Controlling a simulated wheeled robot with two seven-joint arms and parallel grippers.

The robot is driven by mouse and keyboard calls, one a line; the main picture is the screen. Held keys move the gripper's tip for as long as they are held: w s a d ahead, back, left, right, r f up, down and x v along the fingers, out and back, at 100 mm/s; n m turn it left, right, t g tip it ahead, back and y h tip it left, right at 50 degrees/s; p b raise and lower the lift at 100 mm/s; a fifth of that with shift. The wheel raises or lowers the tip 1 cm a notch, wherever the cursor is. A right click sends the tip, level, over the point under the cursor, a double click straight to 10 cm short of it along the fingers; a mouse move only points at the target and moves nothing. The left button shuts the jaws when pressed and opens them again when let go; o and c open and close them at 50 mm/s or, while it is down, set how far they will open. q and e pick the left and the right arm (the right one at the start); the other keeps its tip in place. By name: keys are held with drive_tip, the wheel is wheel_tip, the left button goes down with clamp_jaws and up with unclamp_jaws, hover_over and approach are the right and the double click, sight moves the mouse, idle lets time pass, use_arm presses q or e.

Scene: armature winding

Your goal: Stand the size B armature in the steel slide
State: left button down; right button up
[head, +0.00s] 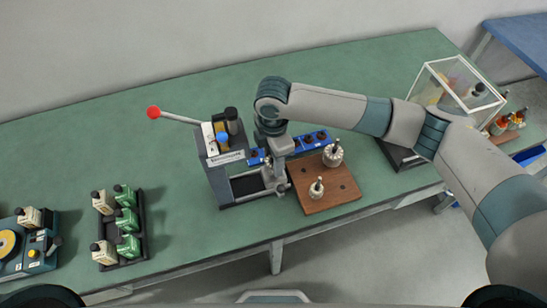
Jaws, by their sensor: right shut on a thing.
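My right gripper (274,177) points down at the open right side of the lever press (222,165). It is shut on a small metal piece, probably an armature; it is mostly hidden and I cannot tell its size. A pale steel bar, probably the steel slide (250,196), lies low at the press opening, just left of the gripper. I cannot tell whether the held piece touches it. Two other armatures stand upright on the wooden board, a larger one (333,155) at the back and a smaller one (316,188) nearer the front. My left gripper is out of view.
The wooden board (343,199) has bare holes and sits close right of the gripper. A blue rack (310,141) is behind it. The press's red-knobbed lever (154,113) reaches left. A black tray (132,259) of bottles stands left; a clear case (425,85) stands right.

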drive_tip(key=shift+f, duration=0.4)
idle(0.4)
drive_tip(key=o, duration=1.3)
drive_tip(key=shift+r, duration=0.1)
drive_tip(key=shift+r+p, duration=2.2)
drive_tip(key=shift+p, duration=0.05)
